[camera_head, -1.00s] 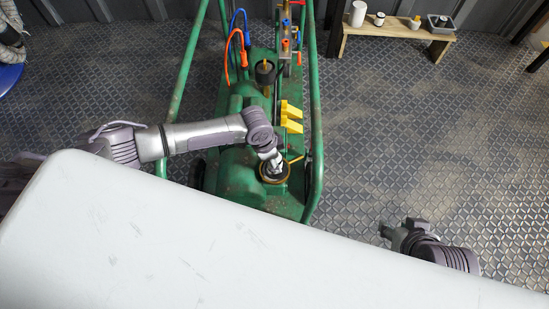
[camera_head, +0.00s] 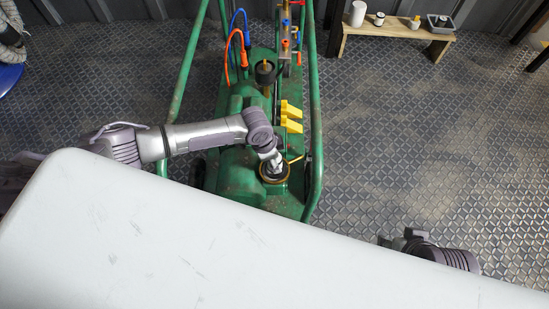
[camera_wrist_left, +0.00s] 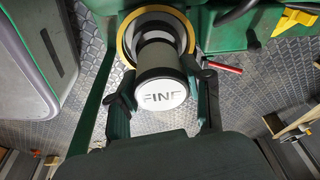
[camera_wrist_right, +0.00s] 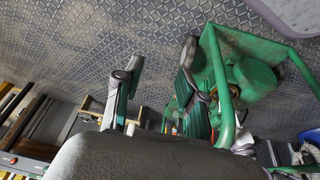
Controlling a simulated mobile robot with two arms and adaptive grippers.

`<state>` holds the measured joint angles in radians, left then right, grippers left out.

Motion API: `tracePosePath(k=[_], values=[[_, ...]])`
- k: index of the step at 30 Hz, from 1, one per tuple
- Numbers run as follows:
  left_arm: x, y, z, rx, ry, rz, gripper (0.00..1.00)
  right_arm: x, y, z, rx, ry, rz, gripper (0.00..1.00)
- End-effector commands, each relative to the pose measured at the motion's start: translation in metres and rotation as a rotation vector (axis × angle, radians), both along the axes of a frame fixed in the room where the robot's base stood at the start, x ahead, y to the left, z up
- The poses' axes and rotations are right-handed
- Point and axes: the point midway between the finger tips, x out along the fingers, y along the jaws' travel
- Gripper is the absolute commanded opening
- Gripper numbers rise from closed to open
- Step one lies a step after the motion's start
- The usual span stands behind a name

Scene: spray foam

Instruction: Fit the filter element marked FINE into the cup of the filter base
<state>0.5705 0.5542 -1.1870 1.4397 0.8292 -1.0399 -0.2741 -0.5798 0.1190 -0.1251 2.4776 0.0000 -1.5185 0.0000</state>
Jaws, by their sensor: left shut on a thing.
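The filter element (camera_wrist_left: 163,62) is a dark cylinder with a white end face marked FINE, seen in the left wrist view. My left gripper (camera_wrist_left: 163,88) is shut on it, one finger on each side near the marked end. The far end of the element points into the brass-rimmed cup of the filter base (camera_wrist_left: 124,42). How deep it sits is hidden. In the head view my left gripper (camera_head: 272,158) is over the cup's brass ring (camera_head: 275,183) on the green machine. My right gripper (camera_wrist_right: 160,62) is open and empty, away from the machine; the table partly hides it in the head view.
The green tube frame (camera_head: 315,120) flanks the machine. A pale table (camera_head: 200,240) fills the front. A wooden bench (camera_head: 392,30) with small items stands at the back right. The floor on the right is clear.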

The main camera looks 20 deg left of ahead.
Motion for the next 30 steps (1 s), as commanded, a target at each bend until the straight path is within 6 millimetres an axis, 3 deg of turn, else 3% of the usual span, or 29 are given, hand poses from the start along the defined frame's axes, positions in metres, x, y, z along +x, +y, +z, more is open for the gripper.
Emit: tracePosePath(k=[17, 30], values=[[0.000, 0.000, 0.000, 0.000, 0.000, 0.000, 0.09, 0.004, -0.001, 0.003, -0.001, -0.011, 0.000, 0.40], [0.000, 0.000, 0.000, 0.000, 0.000, 0.000, 0.09, -0.008, -0.004, 0.004, -0.013, 0.047, -0.003, 0.40]])
